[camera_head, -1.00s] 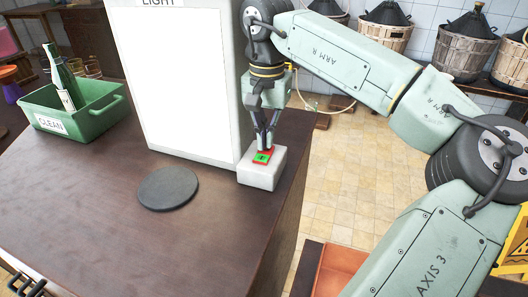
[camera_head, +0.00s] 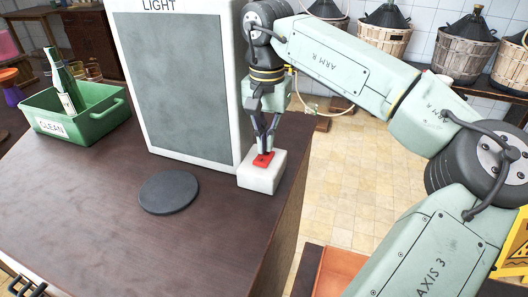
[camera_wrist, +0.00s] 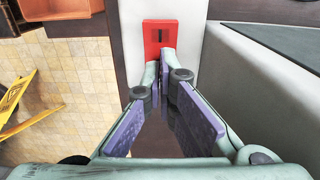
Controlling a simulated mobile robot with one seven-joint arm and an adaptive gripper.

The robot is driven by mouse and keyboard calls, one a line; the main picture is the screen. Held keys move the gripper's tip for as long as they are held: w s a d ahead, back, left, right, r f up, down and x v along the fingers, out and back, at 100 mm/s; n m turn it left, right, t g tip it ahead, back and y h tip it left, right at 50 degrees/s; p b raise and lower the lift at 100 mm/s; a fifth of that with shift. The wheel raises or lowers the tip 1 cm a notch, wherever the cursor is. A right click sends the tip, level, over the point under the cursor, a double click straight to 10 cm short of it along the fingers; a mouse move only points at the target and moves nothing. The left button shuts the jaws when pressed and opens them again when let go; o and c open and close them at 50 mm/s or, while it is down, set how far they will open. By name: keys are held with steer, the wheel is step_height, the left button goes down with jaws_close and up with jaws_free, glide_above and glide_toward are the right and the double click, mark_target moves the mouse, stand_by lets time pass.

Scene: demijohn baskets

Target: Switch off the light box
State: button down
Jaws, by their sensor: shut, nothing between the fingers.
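The light box (camera_head: 186,90) stands on the dark table with a grey, unlit panel in a white frame. In front of its right edge sits a white switch block (camera_head: 262,176) with a red switch (camera_head: 264,159) on top. The wrist view shows the red switch (camera_wrist: 160,38) with a dark mark on it. My gripper (camera_head: 266,150) points down with its fingers shut and empty. The fingertips are at the switch, and I cannot tell whether they touch it. In the wrist view the fingertips (camera_wrist: 162,64) lie at the switch's near edge.
A dark round disc (camera_head: 168,192) lies on the table (camera_head: 110,225) left of the switch block. A green CLEAN crate (camera_head: 75,112) with a bottle (camera_head: 66,85) stands at the left. Basketed demijohns (camera_head: 466,50) stand at the back right. The table's front is clear.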

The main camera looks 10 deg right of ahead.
mark_target(267, 153)
steer(key=shift+r+p, duration=2.3)
steer(key=shift+r, duration=0.75)
steer(key=shift+f, duration=0.1)
